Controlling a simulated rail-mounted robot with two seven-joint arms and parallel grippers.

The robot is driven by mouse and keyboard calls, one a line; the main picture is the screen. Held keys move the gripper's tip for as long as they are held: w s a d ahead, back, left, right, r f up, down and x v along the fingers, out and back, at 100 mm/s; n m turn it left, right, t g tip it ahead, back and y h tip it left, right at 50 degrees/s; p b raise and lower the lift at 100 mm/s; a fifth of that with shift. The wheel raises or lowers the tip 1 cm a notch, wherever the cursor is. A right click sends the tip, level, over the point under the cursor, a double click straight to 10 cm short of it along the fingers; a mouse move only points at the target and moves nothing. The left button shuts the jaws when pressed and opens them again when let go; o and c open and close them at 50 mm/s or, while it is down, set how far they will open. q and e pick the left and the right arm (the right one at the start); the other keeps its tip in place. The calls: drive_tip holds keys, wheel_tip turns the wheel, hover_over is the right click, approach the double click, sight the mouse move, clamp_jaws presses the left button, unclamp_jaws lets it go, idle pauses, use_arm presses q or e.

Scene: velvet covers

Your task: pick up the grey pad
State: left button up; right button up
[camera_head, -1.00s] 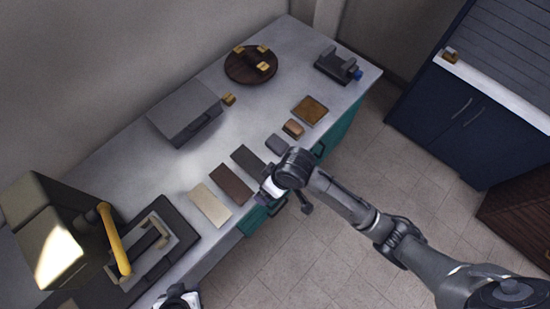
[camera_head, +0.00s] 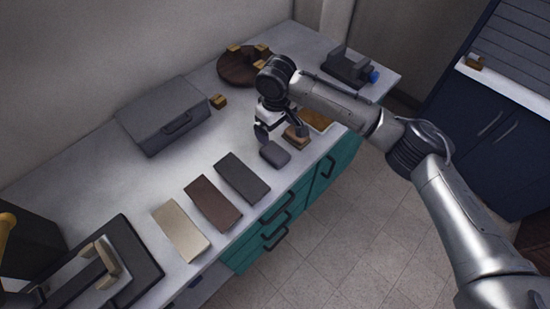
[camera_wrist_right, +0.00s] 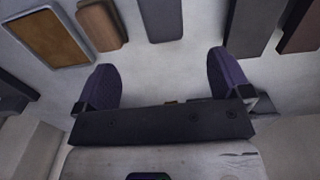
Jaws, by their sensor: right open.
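The grey pad (camera_head: 275,153) is a small rounded block lying flat on the light counter, left of and in front of a small brown block (camera_head: 296,138). My right gripper (camera_head: 282,132) is open and empty, with its fingers spread just behind the pad. In the right wrist view the pad (camera_wrist_right: 162,20) lies at the top centre, beyond the open gripper (camera_wrist_right: 164,80) and roughly in line with the gap between its purple-padded fingers. The pad appears apart from both fingers. My left gripper is not in view.
Dark grey (camera_head: 242,177), brown (camera_head: 213,202) and cream (camera_head: 181,230) slabs lie in a row to the left. A tan pad (camera_head: 318,118) lies to the right. A grey case (camera_head: 163,115) and a dark round tray (camera_head: 232,72) stand behind.

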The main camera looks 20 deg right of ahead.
sight(276, 153)
wheel_tip(276, 153, down, 7)
drive_tip(key=shift+f+b, duration=0.1)
drive_tip(key=shift+b, duration=0.75)
drive_tip(key=shift+s+f+b, duration=0.2)
drive_tip(key=shift+f+b, duration=1.05)
drive_tip(key=shift+f, duration=1.35)
drive_tip(key=shift+c, duration=0.4)
drive_tip(key=c, duration=0.9)
